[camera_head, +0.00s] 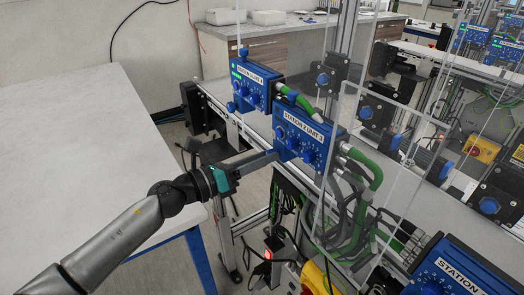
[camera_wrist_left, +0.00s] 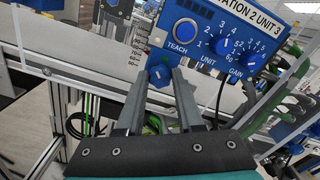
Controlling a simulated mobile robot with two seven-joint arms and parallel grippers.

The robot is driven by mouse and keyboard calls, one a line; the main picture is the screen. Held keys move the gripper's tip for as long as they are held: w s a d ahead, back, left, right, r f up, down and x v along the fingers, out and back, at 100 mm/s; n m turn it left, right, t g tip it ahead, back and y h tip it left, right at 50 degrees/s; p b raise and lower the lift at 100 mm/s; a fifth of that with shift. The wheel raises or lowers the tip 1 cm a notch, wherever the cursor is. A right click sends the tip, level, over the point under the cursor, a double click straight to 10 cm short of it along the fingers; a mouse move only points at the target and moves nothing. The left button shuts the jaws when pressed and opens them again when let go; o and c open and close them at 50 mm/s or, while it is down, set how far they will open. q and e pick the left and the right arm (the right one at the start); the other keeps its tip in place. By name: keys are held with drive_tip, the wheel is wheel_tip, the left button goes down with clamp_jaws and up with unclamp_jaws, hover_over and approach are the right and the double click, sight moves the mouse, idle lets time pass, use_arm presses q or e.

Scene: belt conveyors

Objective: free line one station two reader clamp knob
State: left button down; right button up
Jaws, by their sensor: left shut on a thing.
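A blue reader box labelled STATION 2 UNIT 3 (camera_head: 303,127) is mounted beside the belt; in the left wrist view the same label shows on the box (camera_wrist_left: 208,22). Its face carries a round TEACH button and the UNIT and GAIN dials. A blue clamp knob (camera_wrist_left: 160,74) sits below the lower left corner of the box. My left gripper (camera_head: 276,155) reaches this corner from the left. In the left wrist view its two fingers (camera_wrist_left: 162,71) are closed on the knob, one on each side. In the head view the fingers largely hide the knob. My right gripper is out of view.
Another blue reader, labelled unit 4 (camera_head: 254,79), stands just behind. Green and grey cables (camera_head: 365,165) hang right of the held unit. A clear panel (camera_head: 375,125) rises close on the right. A pale table (camera_head: 75,150) lies left.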

use_arm(q)
drive_tip(key=n+p, duration=0.6)
drive_tip(key=n, duration=0.5)
drive_tip(key=shift+n+p, duration=0.3)
drive_tip(key=shift+n, duration=0.1)
idle(0.3)
drive_tip(key=c, duration=0.5)
unclamp_jaws()
drive_tip(key=shift+c, duration=0.2)
drive_tip(key=shift+a+f, duration=0.1)
drive_tip(key=b+v, duration=0.1)
drive_tip(key=v, duration=1.4)
